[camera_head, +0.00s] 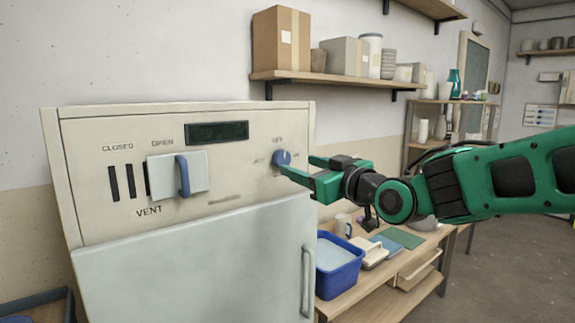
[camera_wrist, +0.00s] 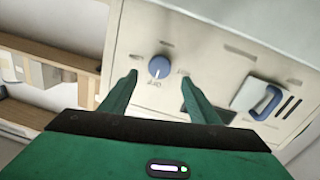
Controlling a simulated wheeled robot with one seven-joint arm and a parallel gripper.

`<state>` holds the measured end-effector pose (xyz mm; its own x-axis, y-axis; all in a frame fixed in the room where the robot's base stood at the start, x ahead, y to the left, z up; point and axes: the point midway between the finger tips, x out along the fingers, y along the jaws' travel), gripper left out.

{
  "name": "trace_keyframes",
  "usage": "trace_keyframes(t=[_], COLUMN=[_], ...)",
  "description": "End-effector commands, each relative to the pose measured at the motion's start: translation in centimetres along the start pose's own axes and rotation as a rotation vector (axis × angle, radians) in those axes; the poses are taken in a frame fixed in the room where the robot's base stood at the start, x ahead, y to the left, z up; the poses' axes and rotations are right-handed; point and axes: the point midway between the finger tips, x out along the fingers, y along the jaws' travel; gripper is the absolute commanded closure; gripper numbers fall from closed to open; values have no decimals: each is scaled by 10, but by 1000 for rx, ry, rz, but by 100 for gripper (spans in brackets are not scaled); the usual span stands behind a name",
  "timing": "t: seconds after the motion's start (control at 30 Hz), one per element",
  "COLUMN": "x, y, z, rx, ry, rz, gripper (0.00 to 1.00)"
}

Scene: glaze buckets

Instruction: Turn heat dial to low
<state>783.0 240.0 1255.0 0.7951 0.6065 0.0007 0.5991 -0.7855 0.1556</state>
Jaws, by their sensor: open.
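The heat dial (camera_head: 282,158) is a round blue knob with a pale pointer line, on the right part of the kiln's cream front panel (camera_head: 230,180). In the wrist view the dial (camera_wrist: 159,67) sits between my fingertips, a little beyond them, with labels around it. Its pointer line runs toward the label reading OFF. My green gripper (camera_head: 300,168) reaches in from the right, its fingers at the dial. In the wrist view my gripper (camera_wrist: 160,76) is open, with a gap on both sides of the dial. I cannot tell whether a finger touches it.
A vent slider plate with a blue handle (camera_head: 183,175) is left on the panel, below a dark display (camera_head: 217,132). The kiln door handle (camera_head: 306,280) is below. A blue bucket (camera_head: 338,268) stands on the wooden bench to the right. A shelf with boxes (camera_head: 330,78) hangs above.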

Motion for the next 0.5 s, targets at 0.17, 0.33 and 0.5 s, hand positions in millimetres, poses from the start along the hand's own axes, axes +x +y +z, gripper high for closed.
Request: trace_keyframes(t=[0.17,0.33,0.5], x=[33,57,70], y=[0,0,0], z=[1,1,1], rx=[2,1,1], ry=[-2,-2,-2], rz=[-2,0,1], gripper=[44,44,44])
